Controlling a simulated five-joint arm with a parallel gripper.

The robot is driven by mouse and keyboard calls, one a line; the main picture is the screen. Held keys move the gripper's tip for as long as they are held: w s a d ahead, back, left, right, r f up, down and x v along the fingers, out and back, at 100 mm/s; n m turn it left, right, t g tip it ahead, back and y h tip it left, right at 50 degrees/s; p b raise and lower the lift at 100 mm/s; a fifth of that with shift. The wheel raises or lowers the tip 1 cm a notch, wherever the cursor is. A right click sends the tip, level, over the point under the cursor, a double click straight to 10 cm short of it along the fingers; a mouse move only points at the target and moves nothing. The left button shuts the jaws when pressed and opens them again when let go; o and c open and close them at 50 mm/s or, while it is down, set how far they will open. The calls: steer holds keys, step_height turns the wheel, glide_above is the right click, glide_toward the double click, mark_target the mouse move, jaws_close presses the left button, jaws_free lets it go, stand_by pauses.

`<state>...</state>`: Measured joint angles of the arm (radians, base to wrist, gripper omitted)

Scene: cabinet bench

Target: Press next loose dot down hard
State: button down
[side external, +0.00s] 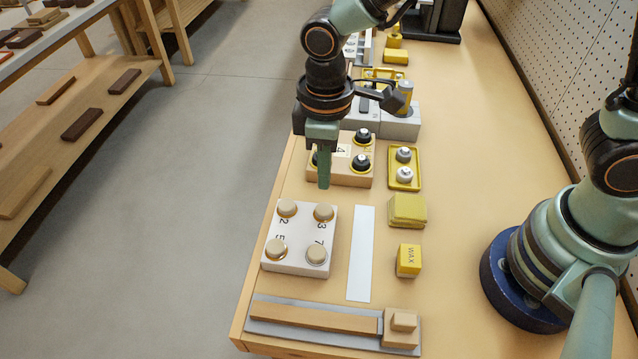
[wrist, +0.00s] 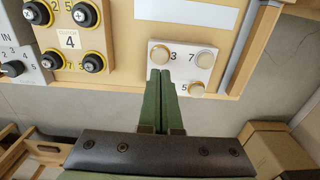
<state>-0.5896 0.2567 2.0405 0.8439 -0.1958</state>
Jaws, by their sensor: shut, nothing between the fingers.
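A white block (side external: 300,238) on the bench carries tan round dots numbered 2, 3, 5 and 7. Dot 2 (side external: 287,208) and dot 3 (side external: 323,212) are in the far row; dot 5 (side external: 276,249) and dot 7 (side external: 316,254) are in the near row. A gold rim shows around dot 5. I cannot tell which dots sit loose. My gripper (side external: 324,186) is shut and empty, pointing down above the block's far side, apart from the dots. In the wrist view, its green fingers (wrist: 160,76) end beside dot 3 (wrist: 160,55) and hide dot 2.
A wooden block (side external: 350,180) with black knobs and a label 4 stands just beyond. A white strip (side external: 361,255), a yellow sponge-like block (side external: 407,210) and a yellow wax block (side external: 409,260) lie to the right. A wooden slider on a grey plate (side external: 262,326) is nearest.

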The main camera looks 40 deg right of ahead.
steer(key=shift+r, duration=2.35)
steer(key=s+d+r+m+t, duration=0.1)
steer(key=d+r+m, duration=0.3)
steer(key=d, duration=0.6)
steer(key=s+d+r+m+t, duration=0.1)
steer(key=d+r+m+t, duration=0.3)
steer(key=d, duration=0.6)
steer(key=shift+s+d+r+m+t, duration=0.15)
steer(key=shift+d+r+m+t, duration=0.2)
steer(key=shift+r+m, duration=0.2)
